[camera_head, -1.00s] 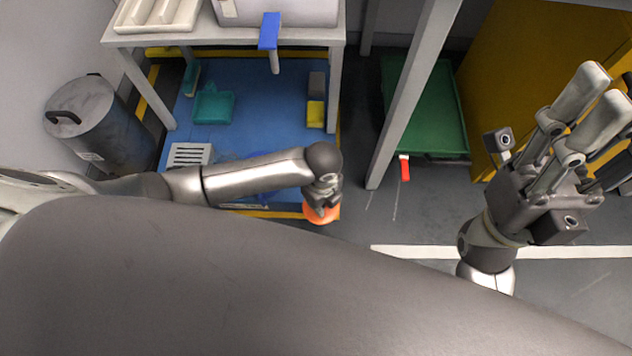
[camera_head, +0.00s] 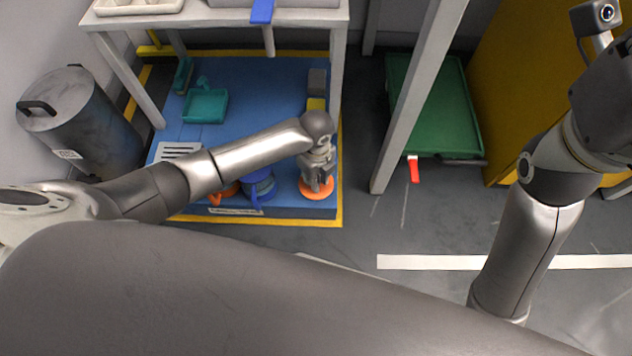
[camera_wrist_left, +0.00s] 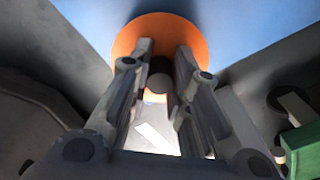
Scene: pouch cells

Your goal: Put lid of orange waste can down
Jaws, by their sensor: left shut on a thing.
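My left gripper (camera_head: 317,172) is shut on the dark knob of an orange round lid (camera_head: 317,192), fingers pointing down. In the head view the lid is at the front right corner of the blue mat; I cannot tell whether it touches the mat. In the left wrist view the orange lid (camera_wrist_left: 198,38) lies beyond my fingers (camera_wrist_left: 162,65), with the knob between them. An orange item (camera_head: 224,193), partly hidden by my left arm, stands on the mat further left.
A blue item (camera_head: 260,188) stands beside the orange one. A teal dustpan (camera_head: 205,106) and small blocks lie further back on the blue mat (camera_head: 262,90). A table (camera_head: 215,17) stands over the back. A grey drum (camera_head: 80,120) is left; a green tray (camera_head: 437,105) is right.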

